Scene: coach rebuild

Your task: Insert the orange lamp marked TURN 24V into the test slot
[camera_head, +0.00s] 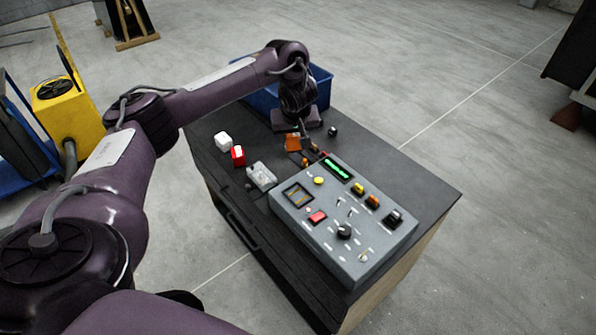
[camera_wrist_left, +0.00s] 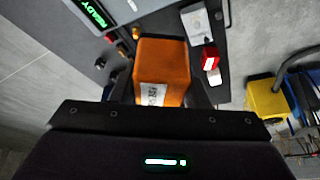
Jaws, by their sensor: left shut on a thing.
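My left gripper (camera_head: 299,136) is at the far part of the dark table top, shut on the orange lamp (camera_head: 292,143). In the left wrist view the lamp (camera_wrist_left: 162,65) is a large orange block between the fingers, with a white label whose print is too blurred to read. The grey test console (camera_head: 350,258) stands nearer on the table, to the lower right of the gripper. A dark framed square opening (camera_head: 298,195) on its left part looks like the slot, but I cannot be sure. The lamp is apart from it. My right gripper is not in view.
A white block (camera_head: 223,140), a red block (camera_head: 238,156) and a light grey block (camera_head: 262,176) lie left of the console. A blue bin (camera_head: 321,84) is behind the gripper. The console has a green display (camera_head: 337,169), knobs and switches. The table's right strip is clear.

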